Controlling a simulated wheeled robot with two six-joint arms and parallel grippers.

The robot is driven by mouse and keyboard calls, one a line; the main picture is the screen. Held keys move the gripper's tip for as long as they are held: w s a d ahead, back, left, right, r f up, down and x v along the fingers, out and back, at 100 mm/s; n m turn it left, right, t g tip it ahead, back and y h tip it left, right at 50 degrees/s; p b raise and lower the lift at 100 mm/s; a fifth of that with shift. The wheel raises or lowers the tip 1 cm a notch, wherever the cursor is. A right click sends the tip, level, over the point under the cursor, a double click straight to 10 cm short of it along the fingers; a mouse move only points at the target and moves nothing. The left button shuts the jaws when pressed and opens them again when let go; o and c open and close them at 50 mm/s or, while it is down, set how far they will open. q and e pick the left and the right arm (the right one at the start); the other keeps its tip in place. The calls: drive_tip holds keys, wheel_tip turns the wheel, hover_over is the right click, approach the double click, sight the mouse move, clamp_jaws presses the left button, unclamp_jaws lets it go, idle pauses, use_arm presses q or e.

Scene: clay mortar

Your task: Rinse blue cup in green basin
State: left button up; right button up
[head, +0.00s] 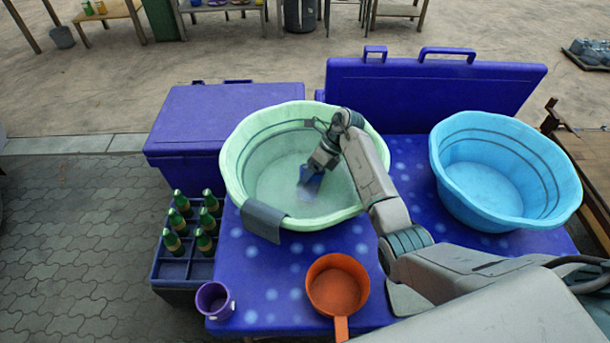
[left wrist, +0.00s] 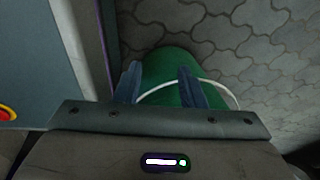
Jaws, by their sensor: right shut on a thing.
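The green basin (head: 235,160) stands on the blue table, its pale inside showing. My right arm reaches over its right rim, and my right gripper (head: 312,168) points down inside it. It is shut on the blue cup (head: 309,183), which is tilted and partly hidden by the gripper. I cannot tell whether the cup touches the bottom. In the left wrist view my left gripper (left wrist: 160,88) has its two fingers apart with nothing between them. A green bucket (left wrist: 165,85) with a white handle stands on the paving beyond them.
A grey cloth (head: 263,220) hangs over the green basin's front rim. A blue basin (head: 445,190) stands right. A purple cup (head: 214,300) and an orange dipper (head: 337,290) sit at the table's front. A crate (head: 178,271) of several bottles and a blue cooler (head: 215,125) flank the left.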

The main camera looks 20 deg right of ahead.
drive_tip(key=shift+w+a+b, duration=0.2)
drive_tip(key=shift+a, duration=0.45)
drive_tip(key=shift+w+a+b, duration=0.2)
drive_tip(key=shift+a, duration=0.4)
drive_tip(key=shift+s+d, duration=0.2)
drive_tip(key=shift+d, duration=0.45)
use_arm(q)
drive_tip(key=shift+f, duration=0.4)
